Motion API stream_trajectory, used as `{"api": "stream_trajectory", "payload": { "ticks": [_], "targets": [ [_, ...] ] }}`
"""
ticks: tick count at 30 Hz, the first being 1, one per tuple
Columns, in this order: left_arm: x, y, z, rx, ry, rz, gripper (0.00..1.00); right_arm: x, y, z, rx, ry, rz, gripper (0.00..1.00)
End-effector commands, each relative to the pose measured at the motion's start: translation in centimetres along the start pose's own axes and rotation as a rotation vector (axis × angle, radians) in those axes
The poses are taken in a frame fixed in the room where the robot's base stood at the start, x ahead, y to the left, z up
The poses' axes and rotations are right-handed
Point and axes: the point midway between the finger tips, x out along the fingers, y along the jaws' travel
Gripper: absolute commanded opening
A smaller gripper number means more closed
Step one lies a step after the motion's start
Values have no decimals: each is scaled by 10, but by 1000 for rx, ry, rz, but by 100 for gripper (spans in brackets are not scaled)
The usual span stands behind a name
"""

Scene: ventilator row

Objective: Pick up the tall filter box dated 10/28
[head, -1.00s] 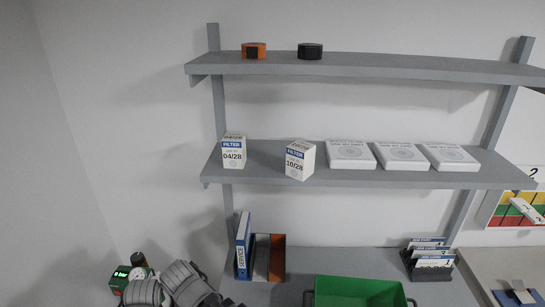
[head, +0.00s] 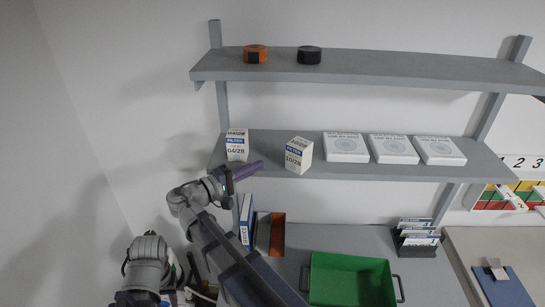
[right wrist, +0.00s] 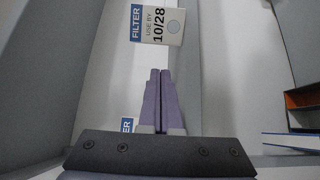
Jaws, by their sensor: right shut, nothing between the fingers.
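The tall filter box dated 10/28 (head: 299,155) stands upright on the middle shelf, white with a blue FILTER band. In the right wrist view it (right wrist: 158,24) shows turned sideways at the top, beyond the fingertips. My right gripper (head: 259,165) is shut and empty, its purple fingers near the shelf's front edge, left of the 10/28 box and apart from it. Its fingertips also show in the right wrist view (right wrist: 160,73). The similar box dated 04/28 (head: 236,147) stands further left, behind the gripper.
Several flat white boxes (head: 395,149) lie on the middle shelf (head: 390,173), right of the 10/28 box. The top shelf (head: 400,66) carries an orange roll (head: 255,54) and a black roll (head: 309,55). Below are a blue binder (head: 246,220) and a green tray (head: 350,262).

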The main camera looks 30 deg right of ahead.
Motion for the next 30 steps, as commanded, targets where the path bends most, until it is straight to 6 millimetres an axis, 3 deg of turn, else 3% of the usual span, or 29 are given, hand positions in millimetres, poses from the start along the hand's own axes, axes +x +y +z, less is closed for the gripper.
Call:
{"api": "stream_trajectory", "payload": {
  "ticks": [16,30],
  "targets": [
    [0,0,0,0,0,0,41,83,-1,0,0,-2,-3,0],
    [0,0,0,0,0,0,41,96,-1,0,0,0,-3,0]
  ]
}}
